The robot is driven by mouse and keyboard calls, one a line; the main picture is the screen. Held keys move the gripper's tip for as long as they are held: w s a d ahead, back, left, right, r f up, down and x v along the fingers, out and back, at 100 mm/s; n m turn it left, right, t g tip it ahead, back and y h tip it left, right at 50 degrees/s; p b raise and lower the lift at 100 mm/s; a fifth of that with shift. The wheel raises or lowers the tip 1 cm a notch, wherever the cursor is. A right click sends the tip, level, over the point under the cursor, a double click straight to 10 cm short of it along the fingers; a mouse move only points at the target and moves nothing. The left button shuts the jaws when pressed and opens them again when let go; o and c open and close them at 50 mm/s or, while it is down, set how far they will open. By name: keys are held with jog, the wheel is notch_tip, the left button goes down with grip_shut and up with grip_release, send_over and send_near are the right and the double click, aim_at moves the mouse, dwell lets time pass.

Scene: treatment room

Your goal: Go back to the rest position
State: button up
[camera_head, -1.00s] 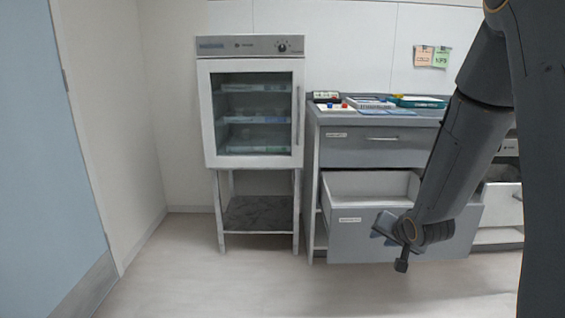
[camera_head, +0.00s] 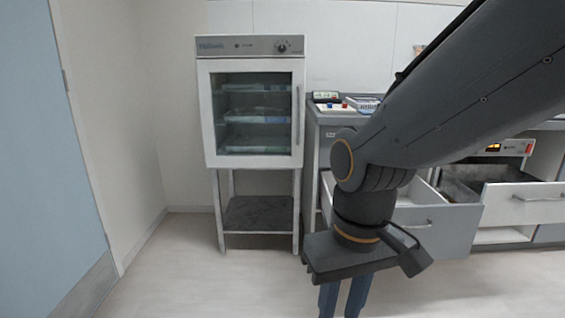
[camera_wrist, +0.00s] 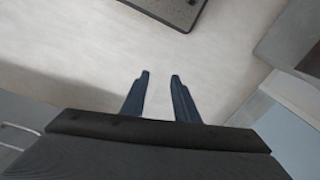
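My gripper (camera_head: 342,300) hangs pointing down in front of the open drawer, in the lower middle of the head view. Its two dark blue fingers also show in the wrist view (camera_wrist: 159,78). They are apart with bare floor between them, so it is open and empty. My arm reaches in from the upper right and hides much of the counter and drawer.
A glass-door cabinet (camera_head: 251,160) on a stand is at the left, its door shut. The grey counter (camera_head: 330,118) holds small trays. Its lower drawer (camera_head: 440,228) is pulled out. Another drawer (camera_head: 525,205) is open at the right. The floor (camera_head: 190,280) at front left is clear.

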jog(key=s+d+r+m+p, duration=0.1)
jog(key=d+r+m+p, duration=0.2)
jog(key=d+r+p, duration=0.7)
notch_tip(320, 180, up, 3)
jog(key=p, duration=1.1)
jog(key=shift+d+m+h, duration=0.25)
jog(key=shift+m+h, duration=0.05)
jog(key=shift+s+d, duration=0.1)
